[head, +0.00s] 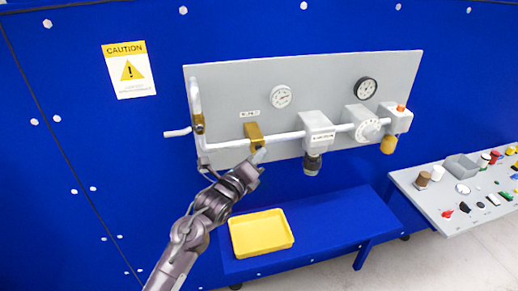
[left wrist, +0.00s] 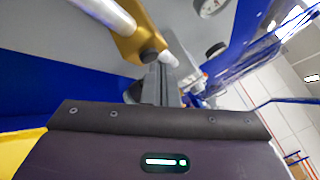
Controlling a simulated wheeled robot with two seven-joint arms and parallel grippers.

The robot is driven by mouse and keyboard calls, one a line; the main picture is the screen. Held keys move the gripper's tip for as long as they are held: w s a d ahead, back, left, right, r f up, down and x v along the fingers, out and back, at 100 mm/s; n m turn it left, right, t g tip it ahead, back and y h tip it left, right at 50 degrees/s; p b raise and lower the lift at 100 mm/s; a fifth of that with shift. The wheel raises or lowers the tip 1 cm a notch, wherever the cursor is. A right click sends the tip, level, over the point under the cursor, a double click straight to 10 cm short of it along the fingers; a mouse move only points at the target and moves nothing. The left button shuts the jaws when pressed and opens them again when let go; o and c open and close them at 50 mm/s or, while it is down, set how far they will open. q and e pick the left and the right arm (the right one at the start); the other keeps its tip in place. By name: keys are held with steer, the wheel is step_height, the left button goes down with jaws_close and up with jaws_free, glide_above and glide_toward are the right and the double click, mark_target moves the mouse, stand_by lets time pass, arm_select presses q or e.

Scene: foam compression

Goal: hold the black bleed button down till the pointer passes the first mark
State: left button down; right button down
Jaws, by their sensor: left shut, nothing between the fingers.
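A brass block (head: 254,134) sits on the white pipe of the grey panel. In the left wrist view the brass block (left wrist: 128,42) carries a black button (left wrist: 148,54) on its lower end. My left gripper (head: 260,156) is shut and empty, just below the block in the head view. Its fingertips (left wrist: 162,72) lie very close to the button; I cannot tell whether they touch it. The button is hard to make out in the head view. A white-faced gauge (head: 281,96) is above; its pointer and marks are too small to read. My right gripper is not in view.
A dark-faced gauge (head: 365,89), a grey labelled box (head: 318,130) and a white dial (head: 368,130) are to the right on the panel. A yellow tray (head: 262,234) lies on the blue shelf (head: 325,225) below. A control desk (head: 440,195) stands at the right.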

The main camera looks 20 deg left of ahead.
arm_select(q)
steer(key=shift+w+a+r, duration=0.15)
steer(key=shift+w+a, duration=0.15)
steer(key=shift+w, duration=0.1)
stand_by(2.3)
steer(key=shift+s+d, duration=0.1)
steer(key=shift+s, duration=0.05)
stand_by(0.9)
steer(key=shift+s+d, duration=0.35)
steer(key=shift+s, duration=0.2)
steer(key=shift+f, duration=0.2)
steer(key=s+d, duration=0.1)
steer(key=s, duration=0.1)
steer(key=s+d, duration=0.2)
steer(key=shift+s, duration=0.1)
stand_by(0.4)
